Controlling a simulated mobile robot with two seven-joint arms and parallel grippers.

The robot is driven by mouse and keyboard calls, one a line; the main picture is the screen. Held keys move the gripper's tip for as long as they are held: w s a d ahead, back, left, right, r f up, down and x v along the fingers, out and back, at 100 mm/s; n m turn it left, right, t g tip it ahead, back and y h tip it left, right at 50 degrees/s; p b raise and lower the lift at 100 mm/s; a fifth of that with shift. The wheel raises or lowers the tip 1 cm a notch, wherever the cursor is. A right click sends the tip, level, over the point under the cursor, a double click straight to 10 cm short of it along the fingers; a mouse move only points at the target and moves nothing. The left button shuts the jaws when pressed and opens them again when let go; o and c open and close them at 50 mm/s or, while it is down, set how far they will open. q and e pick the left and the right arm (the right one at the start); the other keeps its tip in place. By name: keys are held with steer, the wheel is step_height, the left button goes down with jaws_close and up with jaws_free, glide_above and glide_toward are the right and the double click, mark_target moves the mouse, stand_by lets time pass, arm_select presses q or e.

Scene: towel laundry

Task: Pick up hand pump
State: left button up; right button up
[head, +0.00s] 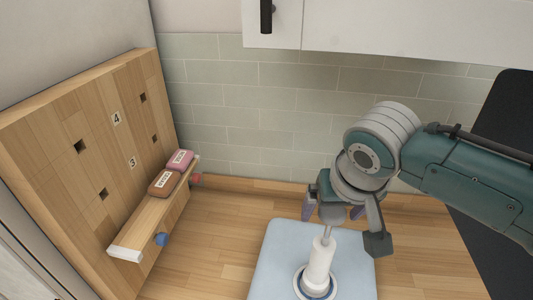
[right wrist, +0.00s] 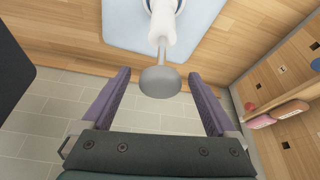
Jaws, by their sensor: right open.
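The hand pump (head: 320,262) is a white cylinder with a grey top, standing on a light blue mat (head: 262,277). In the right wrist view the pump's round grey knob (right wrist: 160,82) appears between the two purple fingers, with the white body (right wrist: 162,25) beyond it. My right gripper (head: 333,211) is open at the height of the pump's top, and clear space shows on both sides of the knob. In the head view the gripper partly hides the pump's top. My left gripper is not in view.
A wooden board with numbered tiles (head: 117,118) stands at the left. Its shelf (head: 140,232) holds a pink block (head: 179,160) and a brown block (head: 164,184). A tiled wall (head: 260,110) is behind, with a white cabinet (head: 390,30) above. The wooden counter (head: 215,235) left of the mat is clear.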

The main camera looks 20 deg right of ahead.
jaws_close()
stand_by(0.7)
steer(key=shift+r, duration=0.1)
